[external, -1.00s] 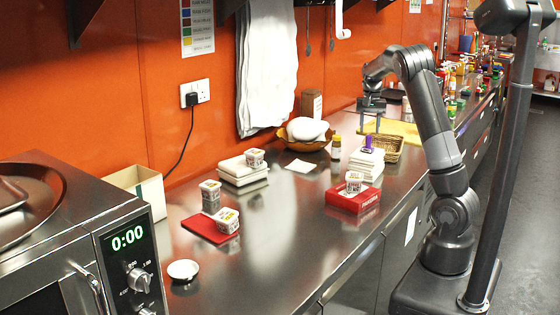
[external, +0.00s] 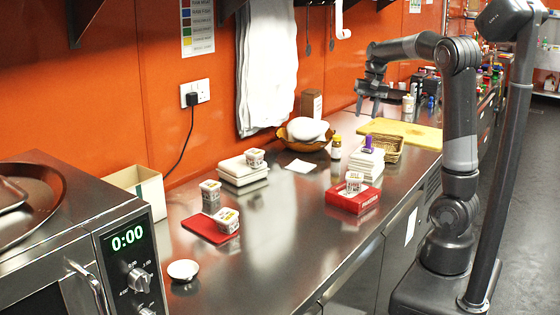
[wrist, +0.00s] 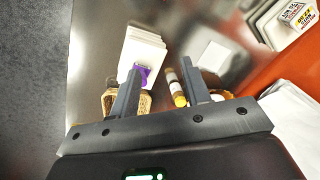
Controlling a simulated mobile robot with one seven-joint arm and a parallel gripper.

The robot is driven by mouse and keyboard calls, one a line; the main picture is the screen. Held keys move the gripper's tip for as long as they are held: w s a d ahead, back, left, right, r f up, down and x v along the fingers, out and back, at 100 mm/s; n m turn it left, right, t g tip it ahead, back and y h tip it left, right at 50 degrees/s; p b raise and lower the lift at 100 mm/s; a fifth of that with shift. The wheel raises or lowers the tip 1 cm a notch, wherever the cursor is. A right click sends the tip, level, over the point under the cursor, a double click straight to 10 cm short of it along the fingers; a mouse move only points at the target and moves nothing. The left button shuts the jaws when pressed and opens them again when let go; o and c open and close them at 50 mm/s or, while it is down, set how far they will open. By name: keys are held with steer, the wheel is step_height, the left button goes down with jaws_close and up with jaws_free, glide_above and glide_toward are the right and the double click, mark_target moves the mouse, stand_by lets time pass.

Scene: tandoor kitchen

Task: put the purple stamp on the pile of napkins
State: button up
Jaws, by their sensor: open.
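The purple stamp (external: 368,143) stands on top of the pile of white napkins (external: 369,169). In the wrist view the stamp (wrist: 146,76) shows purple at the near end of the pile (wrist: 142,45), partly hidden by my left finger. My gripper (external: 367,112) is open and empty. It is raised well above the counter, above and behind the stamp in the external view, and apart from it.
A red box (external: 345,202) with a small tub on it stands in front of the pile. A yellow-capped bottle (external: 336,150) and a wicker basket (external: 392,148) flank the pile. A bowl (external: 291,144) with white rounds is behind.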

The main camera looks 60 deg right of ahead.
steer(key=s+a+f+n+t, duration=0.2)
steer(key=s+a+n, duration=0.3)
steer(key=s+a, duration=0.3)
steer(key=s+a+f+n+t, duration=0.2)
steer(key=s+a, duration=0.6)
steer(key=a, duration=0.9)
steer(key=n, duration=0.2)
steer(key=shift+s+n+h, duration=0.3)
steer(key=shift+n+h, duration=0.1)
